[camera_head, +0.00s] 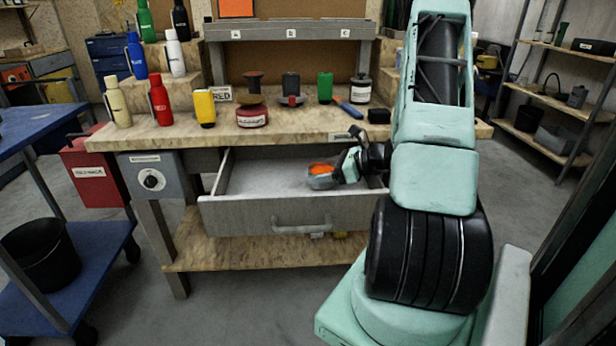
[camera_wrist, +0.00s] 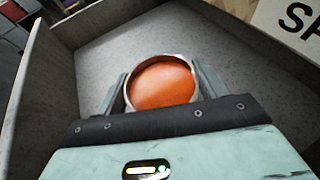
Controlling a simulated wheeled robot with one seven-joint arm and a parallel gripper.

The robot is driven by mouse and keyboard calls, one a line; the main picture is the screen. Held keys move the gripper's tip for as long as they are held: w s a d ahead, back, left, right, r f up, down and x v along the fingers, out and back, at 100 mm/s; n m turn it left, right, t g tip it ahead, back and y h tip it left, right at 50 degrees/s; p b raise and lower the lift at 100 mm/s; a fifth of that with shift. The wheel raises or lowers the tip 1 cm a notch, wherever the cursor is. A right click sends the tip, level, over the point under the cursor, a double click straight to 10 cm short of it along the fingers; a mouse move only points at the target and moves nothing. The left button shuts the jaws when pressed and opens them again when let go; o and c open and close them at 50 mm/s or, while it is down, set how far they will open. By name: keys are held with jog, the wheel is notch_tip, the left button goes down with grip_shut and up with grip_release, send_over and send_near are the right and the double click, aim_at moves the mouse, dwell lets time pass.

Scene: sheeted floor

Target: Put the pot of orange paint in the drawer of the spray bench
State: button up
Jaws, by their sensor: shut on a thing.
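The pot of orange paint (camera_head: 321,169) is a small round pot with orange showing at its open top. My gripper (camera_head: 328,178) is shut on it, with a finger on each side of the pot. The pot also shows in the wrist view (camera_wrist: 162,83), between the two fingers. The drawer (camera_head: 290,214) of the spray bench is pulled open, and the pot and gripper are inside its outline, between its walls. In the wrist view the drawer floor (camera_wrist: 225,45) lies around the pot. I cannot tell whether the pot touches the floor.
The bench top (camera_head: 290,127) above the drawer carries several bottles and pots, with a red-banded tin (camera_head: 252,116) near its front edge. A blue cart (camera_head: 70,270) stands at the left. The drawer's left part is empty.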

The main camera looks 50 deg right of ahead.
aim_at(309, 169)
jog(key=shift+f, duration=0.2)
jog(key=w, duration=0.2)
jog(key=w+a, duration=0.1)
jog(key=w, duration=0.1)
jog(key=shift+a, duration=0.2)
jog(key=shift+f, duration=0.5)
jog(key=shift+d, duration=0.1)
jog(key=shift+f, duration=0.15)
jog(key=shift+f+b, duration=0.1)
jog(key=shift+b, duration=0.25)
jog(key=o, duration=1.4)
jog(key=shift+s, duration=0.1)
